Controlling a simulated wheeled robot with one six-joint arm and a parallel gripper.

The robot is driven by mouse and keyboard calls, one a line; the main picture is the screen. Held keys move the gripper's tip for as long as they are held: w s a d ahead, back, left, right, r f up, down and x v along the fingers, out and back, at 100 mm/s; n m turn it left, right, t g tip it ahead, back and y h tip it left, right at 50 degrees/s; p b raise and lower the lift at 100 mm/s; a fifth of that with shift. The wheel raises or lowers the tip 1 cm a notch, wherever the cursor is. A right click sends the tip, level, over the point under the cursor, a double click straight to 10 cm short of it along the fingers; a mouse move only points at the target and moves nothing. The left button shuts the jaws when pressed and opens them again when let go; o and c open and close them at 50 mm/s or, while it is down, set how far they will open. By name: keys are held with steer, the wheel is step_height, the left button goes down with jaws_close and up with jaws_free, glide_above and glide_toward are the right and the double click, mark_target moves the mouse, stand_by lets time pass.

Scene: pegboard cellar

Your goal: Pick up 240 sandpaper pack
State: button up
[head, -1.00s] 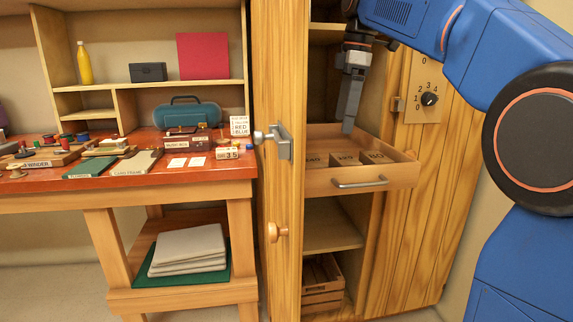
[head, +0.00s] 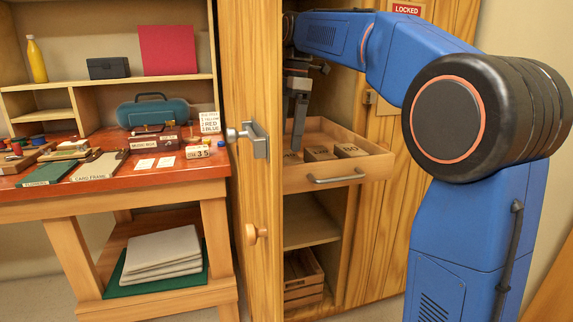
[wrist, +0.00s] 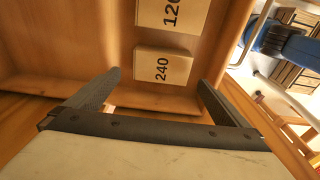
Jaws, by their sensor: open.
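The 240 sandpaper pack (wrist: 162,66) is a tan block with a dark "240" label, lying in the open drawer (head: 333,174). In the wrist view it sits just beyond and between my fingertips. My gripper (wrist: 159,80) is open and empty, one finger toward each side of the pack; I see no contact. In the head view my gripper (head: 295,148) points down at the drawer's left part and partly hides the 240 pack (head: 291,159). The 120 pack (wrist: 170,14) lies beside the 240 pack.
The 80 pack (head: 351,150) lies at the right in the drawer. The drawer's front handle (head: 337,178) sticks out. An open cabinet door (head: 252,200) stands close to the left of the drawer. A red workbench (head: 120,185) with several items stands farther left.

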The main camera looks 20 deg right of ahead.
mark_target(287, 156)
steer(key=shift+s+a+f, duration=0.1)
steer(key=shift+a+f, duration=0.05)
steer(key=shift+f, duration=1.75)
steer(key=shift+s+a+f, duration=0.1)
steer(key=shift+f, duration=1.75)
steer(key=c, duration=1)
